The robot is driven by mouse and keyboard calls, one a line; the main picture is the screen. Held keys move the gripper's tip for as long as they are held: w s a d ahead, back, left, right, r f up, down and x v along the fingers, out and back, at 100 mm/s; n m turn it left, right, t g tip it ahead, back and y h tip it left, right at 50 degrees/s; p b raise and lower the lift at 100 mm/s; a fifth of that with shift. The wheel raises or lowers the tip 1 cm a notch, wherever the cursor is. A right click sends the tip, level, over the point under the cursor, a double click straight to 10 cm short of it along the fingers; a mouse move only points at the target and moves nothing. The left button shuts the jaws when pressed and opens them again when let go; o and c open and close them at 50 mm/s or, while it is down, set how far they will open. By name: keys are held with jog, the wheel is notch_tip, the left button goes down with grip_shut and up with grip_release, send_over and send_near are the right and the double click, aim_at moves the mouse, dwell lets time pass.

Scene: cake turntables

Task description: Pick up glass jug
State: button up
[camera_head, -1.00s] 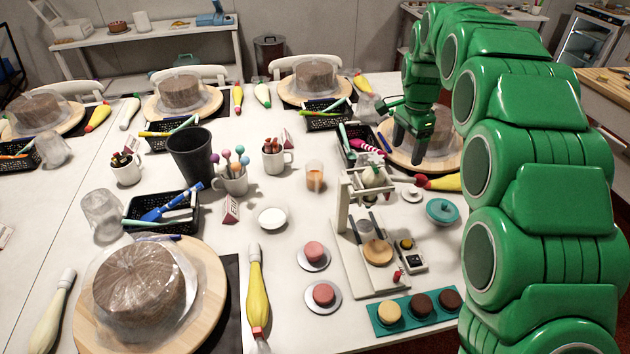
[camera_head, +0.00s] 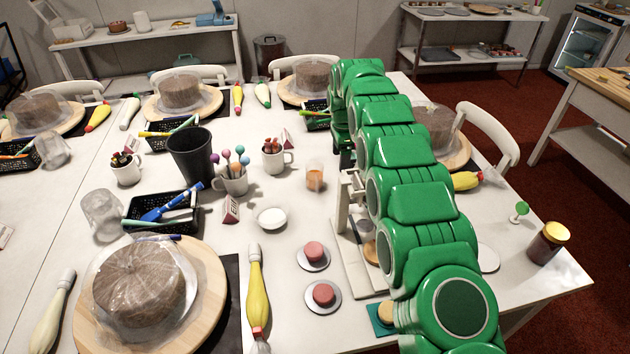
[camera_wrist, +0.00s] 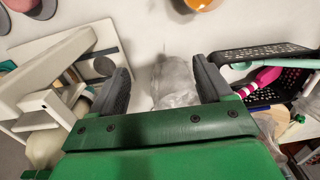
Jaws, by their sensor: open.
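In the wrist view a clear, crinkled-looking glass vessel (camera_wrist: 172,80), which looks like the glass jug, stands on the white table between my fingers. My gripper (camera_wrist: 163,78) is open, with one dark finger on each side of it; I cannot tell whether either touches. The near part of the vessel is hidden by my gripper's body. In the head view my arm covers this spot. Two similar clear jugs stand at the left of the head view, one by the near black basket (camera_head: 102,214) and one farther back (camera_head: 54,148).
In the wrist view a black basket (camera_wrist: 262,54) with a pink striped tool is close on the right, and a white stand (camera_wrist: 50,75) is close on the left. An orange-filled cup (camera_wrist: 200,4) is at the top. In the head view a dark jar (camera_head: 547,246) stands at the table's right edge.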

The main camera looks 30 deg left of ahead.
send_over(317, 187)
jog(key=w, duration=0.2)
notch_tip(317, 187, down, 7)
jog(key=shift+m, duration=0.3)
jog(key=shift+a+f, duration=0.2)
jog(key=shift+f, duration=1.05)
jog(key=shift+a+f, duration=0.25)
jog(key=shift+f, duration=1.05)
jog(key=shift+a+f, duration=0.2)
jog(key=shift+f, duration=1.05)
jog(key=shift+s, duration=0.1)
jog(key=shift+c, duration=0.4)
grip_shut()
